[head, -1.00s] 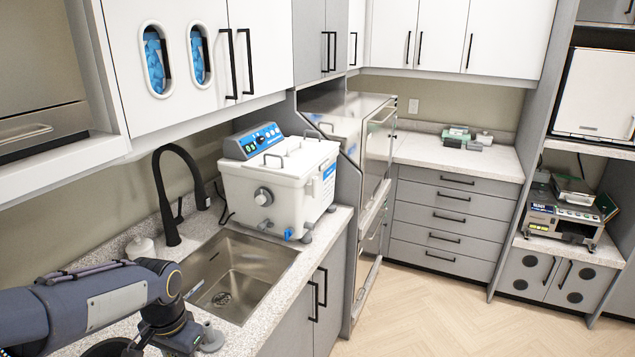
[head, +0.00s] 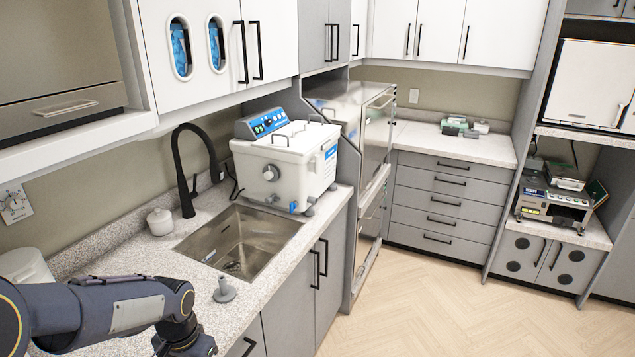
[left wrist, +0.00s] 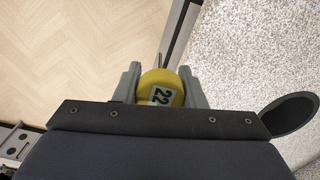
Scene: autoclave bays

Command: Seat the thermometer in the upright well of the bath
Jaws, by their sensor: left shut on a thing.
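My left gripper (left wrist: 160,88) is shut on a yellow thing (left wrist: 158,82) marked "22", with a thin metal tip beyond it; it looks like the thermometer. In the head view only my left wrist shows at the bottom edge, and the fingers and the held thing are out of sight. The white bath (head: 283,168) with a blue control panel stands on the counter beyond the sink. A small grey upright fitting (head: 224,291) with a round base stands on the near counter; I cannot tell whether it is the well. My right gripper is not in view.
The steel sink (head: 238,245) lies between the near counter and the bath, with a black tap (head: 183,175) behind it. A white lidded jar (head: 160,222) stands left of the sink.

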